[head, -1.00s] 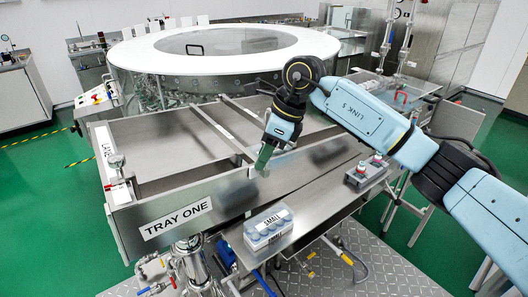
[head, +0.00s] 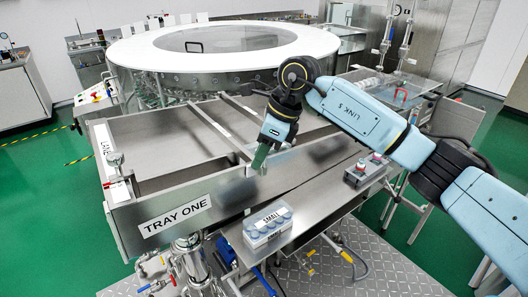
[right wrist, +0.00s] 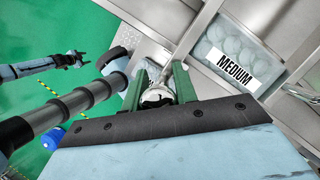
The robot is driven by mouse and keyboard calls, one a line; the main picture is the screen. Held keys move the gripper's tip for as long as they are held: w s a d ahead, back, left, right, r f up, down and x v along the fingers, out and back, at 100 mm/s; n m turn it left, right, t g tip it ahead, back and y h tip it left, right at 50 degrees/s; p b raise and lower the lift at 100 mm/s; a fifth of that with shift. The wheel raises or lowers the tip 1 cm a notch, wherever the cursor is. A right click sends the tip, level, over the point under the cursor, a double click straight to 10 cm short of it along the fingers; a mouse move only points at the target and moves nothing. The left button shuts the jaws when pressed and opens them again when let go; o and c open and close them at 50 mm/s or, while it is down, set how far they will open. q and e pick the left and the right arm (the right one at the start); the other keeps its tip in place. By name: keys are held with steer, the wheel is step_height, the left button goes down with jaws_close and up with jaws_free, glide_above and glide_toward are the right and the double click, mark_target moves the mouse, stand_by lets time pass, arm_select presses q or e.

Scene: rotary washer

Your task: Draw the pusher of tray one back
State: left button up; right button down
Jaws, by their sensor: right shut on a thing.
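Tray one is a long metal tray whose front wall (head: 130,222) bears the label TRAY ONE. A narrow bar (head: 212,122), which looks like its pusher, crosses the tray and its near end meets the front wall close to my right gripper (head: 258,160). In the right wrist view the green fingers of my right gripper (right wrist: 163,88) are shut on a pale rounded piece (right wrist: 157,95), which looks like the pusher's handle. The fingers partly hide it. My left gripper (right wrist: 78,59) shows small at the left of the right wrist view, apart from the tray; its jaws are unclear.
A clear box labelled SMALL (head: 267,234) stands on the front shelf (head: 310,208). A box labelled MEDIUM (right wrist: 215,40) shows in the right wrist view. A grey button box (head: 362,176) sits further right on the shelf. The round washer (head: 130,52) stands behind the tray.

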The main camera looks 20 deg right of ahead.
steer(key=s+a+r+b, duration=0.1)
steer(key=s+a, duration=0.2)
steer(key=a, duration=0.7)
steer(key=s+a+r+b, duration=0.1)
steer(key=s+a, duration=0.3)
steer(key=a, duration=0.6)
steer(key=shift+s+a+r+b, duration=0.25)
steer(key=shift+r+b, duration=0.05)
steer(key=shift+b, duration=0.25)
steer(key=c, duration=1.5)
jaws_free()
steer(key=shift+c, duration=0.2)
steer(key=shift+o, duration=0.9)
steer(key=shift+a, duration=0.2)
steer(key=shift+d, duration=0.15)
steer(key=b+v, duration=0.1)
steer(key=v, duration=1.2)
steer(key=shift+r, duration=0.15)
steer(key=shift+d, duration=0.1)
